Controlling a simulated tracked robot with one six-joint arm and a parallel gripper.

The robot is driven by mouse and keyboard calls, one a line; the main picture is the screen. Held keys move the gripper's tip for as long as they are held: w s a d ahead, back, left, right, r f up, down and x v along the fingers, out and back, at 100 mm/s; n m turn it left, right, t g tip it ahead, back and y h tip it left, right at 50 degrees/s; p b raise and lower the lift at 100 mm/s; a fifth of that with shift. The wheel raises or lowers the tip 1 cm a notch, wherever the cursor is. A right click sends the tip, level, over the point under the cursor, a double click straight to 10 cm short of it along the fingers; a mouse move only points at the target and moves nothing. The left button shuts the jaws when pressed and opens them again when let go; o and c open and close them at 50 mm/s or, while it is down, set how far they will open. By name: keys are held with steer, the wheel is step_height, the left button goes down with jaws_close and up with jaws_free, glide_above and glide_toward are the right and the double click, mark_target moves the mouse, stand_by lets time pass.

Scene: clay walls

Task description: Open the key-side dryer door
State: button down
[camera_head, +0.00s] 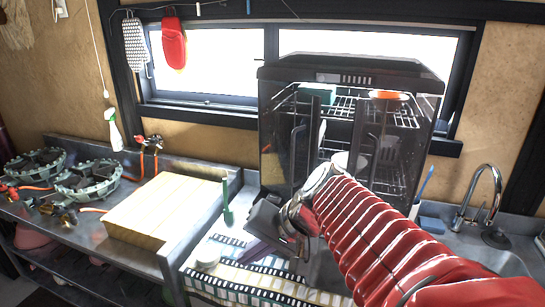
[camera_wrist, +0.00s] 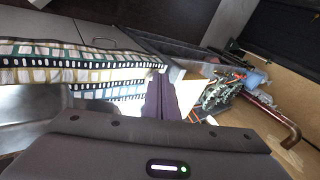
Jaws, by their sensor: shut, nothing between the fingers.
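The dryer (camera_head: 350,75) is a dark cabinet with see-through front panels, standing against the window behind the sink. Wire racks and dishes show through its front. Two vertical handles show, a left handle (camera_head: 297,152) and a right handle (camera_head: 371,155); both doors look closed, though my arm hides the lower right front. I cannot make out a key, so I cannot tell which door is the key side. My gripper (camera_head: 268,224) is shut and empty, low in front of the dryer's left part, apart from the handles. The wrist view does not show the dryer.
A green brush (camera_head: 227,200) stands upright to the left. A wooden board (camera_head: 165,207) lies farther left. A tap (camera_head: 489,190) stands at right.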

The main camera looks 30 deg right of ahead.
steer(key=s+d+r+m+t, duration=0.1)
steer(key=d+r+m+t, duration=0.1)
steer(key=d, duration=0.5)
steer(key=d+r+m+t+y, duration=0.1)
steer(key=d+r+m+t, duration=0.1)
steer(key=d+r+t, duration=0.3)
steer(key=s+d+r+m+t+y, duration=0.1)
steer(key=d+r+m+t, duration=0.1)
steer(key=d+r, duration=0.4)
steer(key=d+t, duration=0.1)
steer(key=d, duration=0.4)
steer(key=shift+s+r+t, duration=0.3)
steer(key=shift+r, duration=0.1)
steer(key=x, duration=1)
